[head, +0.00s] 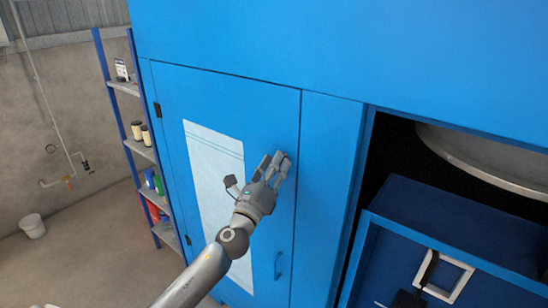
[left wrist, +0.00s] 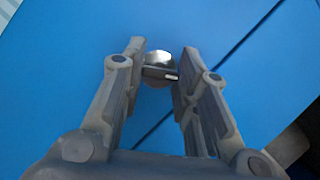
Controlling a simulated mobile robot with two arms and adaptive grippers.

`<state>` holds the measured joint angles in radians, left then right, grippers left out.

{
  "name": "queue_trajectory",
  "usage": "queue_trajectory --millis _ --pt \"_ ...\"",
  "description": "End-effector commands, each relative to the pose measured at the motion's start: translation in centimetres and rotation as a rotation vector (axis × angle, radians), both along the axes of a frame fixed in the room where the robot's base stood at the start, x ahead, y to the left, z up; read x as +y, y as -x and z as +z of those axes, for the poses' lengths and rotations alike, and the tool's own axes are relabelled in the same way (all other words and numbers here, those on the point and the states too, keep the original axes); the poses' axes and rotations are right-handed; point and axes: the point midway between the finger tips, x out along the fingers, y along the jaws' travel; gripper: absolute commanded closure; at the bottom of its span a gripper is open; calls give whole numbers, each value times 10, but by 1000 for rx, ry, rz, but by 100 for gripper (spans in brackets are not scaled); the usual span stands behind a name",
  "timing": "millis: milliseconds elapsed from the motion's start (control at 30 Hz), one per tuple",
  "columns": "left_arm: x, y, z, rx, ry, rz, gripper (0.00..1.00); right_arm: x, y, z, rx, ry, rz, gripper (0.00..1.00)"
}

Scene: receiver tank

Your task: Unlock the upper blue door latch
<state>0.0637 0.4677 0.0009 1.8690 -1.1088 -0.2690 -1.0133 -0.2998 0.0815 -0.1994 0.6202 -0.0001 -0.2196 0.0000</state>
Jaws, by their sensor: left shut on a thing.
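The blue door (head: 235,95) is closed flush in the cabinet front, with a pale sheet on it. My left gripper (head: 276,162) is at the upper right part of the door, near its vertical seam. In the left wrist view, the upper latch (left wrist: 158,62) is a round metal piece with a dark bar across it. It sits on the blue door beside the dark seam. My left gripper (left wrist: 158,70) has one finger on each side of the latch and is shut on it. In the head view the fingers hide the latch. My right gripper is not in view.
A blue handle (head: 278,265) sits lower on the door. To the right is an open dark bay with a blue box (head: 450,220) and a pale frame (head: 462,283).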

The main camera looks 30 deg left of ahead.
Motion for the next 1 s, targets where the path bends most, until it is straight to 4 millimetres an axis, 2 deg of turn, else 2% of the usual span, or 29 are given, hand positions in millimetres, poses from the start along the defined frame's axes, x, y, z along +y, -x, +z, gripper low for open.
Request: queue_trajectory --millis 33,600,1000 --pt "-1 0 5 4 48 1 95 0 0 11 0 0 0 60" --pt "-2 0 8 46 586 2 95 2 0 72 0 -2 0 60" --pt "-2 0 7 69 881 2 95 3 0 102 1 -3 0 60"
